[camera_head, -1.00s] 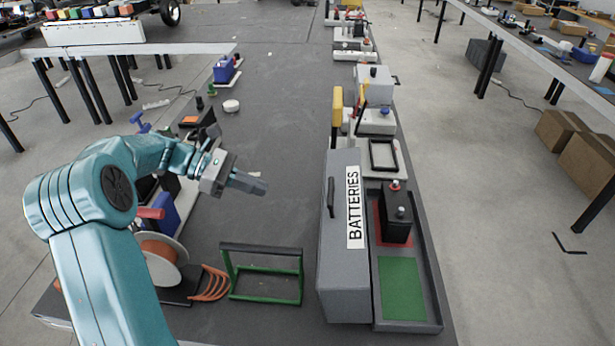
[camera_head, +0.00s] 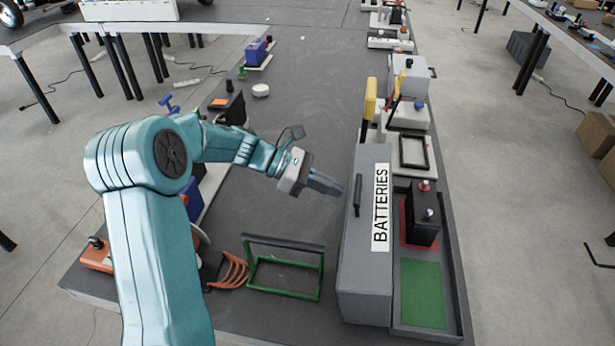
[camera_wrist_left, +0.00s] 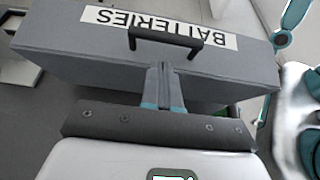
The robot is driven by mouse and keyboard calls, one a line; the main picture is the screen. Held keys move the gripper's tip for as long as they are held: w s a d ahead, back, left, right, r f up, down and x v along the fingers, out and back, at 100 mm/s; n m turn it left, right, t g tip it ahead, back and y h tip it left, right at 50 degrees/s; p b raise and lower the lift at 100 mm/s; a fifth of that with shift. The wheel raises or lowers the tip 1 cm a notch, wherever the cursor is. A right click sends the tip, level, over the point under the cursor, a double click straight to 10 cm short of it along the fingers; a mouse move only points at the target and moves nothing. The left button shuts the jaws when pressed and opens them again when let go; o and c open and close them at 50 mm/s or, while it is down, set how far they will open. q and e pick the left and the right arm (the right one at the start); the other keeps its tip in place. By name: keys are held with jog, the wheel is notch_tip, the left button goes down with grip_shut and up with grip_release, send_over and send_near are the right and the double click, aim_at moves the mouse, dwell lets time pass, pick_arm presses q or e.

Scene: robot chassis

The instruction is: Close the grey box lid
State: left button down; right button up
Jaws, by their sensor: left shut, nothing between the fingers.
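The grey lid (camera_head: 365,260), labelled BATTERIES and with a dark handle (camera_head: 358,181), stands raised along the left side of the open grey box (camera_head: 459,285). The box holds a black battery (camera_head: 424,217) on a red patch and a bare green patch (camera_head: 422,293). My left gripper (camera_head: 338,187) is shut and empty, just left of the lid near the handle. In the left wrist view the shut fingers (camera_wrist_left: 164,75) point at the lid (camera_wrist_left: 95,72) below its handle (camera_wrist_left: 165,38); contact cannot be told. My right gripper is not in view.
A green frame (camera_head: 284,270) and an orange rack (camera_head: 233,271) stand on the table left of the lid. Yellow-handled tools (camera_head: 370,98) and a grey case (camera_head: 409,75) are beyond it. The middle of the table is clear.

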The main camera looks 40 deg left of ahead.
pick_arm(q)
jog(key=shift+w+d+r, duration=0.4)
jog(key=shift+w+d, duration=0.15)
jog(key=shift+d, duration=0.25)
